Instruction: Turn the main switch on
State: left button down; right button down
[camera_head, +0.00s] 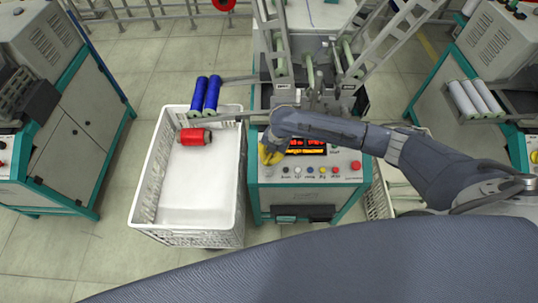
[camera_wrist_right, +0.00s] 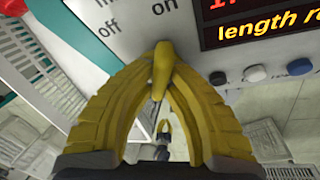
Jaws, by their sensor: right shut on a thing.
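The control panel (camera_head: 311,169) of the middle machine faces me, with a lit red and orange display (camera_head: 305,147). My right gripper (camera_head: 268,155) is at the panel's upper left, left of the display. In the right wrist view, its yellow fingers (camera_wrist_right: 161,68) are closed together at the panel beside the printed words "off" and "on".
A row of buttons (camera_head: 323,170) lies below the display, with a large red one (camera_head: 355,165) at right. A white crate (camera_head: 152,190) left of the machine holds a red bobbin (camera_head: 195,136). Two blue bobbins (camera_head: 205,95) lie at its back edge. Machines stand on both sides.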

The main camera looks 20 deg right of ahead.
jog(key=shift+m, duration=0.3)
jog(key=c, duration=1.4)
grip_release()
jog(key=shift+o, duration=0.2)
jog(key=shift+r, duration=0.1)
jog(key=v, duration=1.1)
jog(key=shift+s+d+r, duration=0.2)
jog(key=shift+r, duration=0.15)
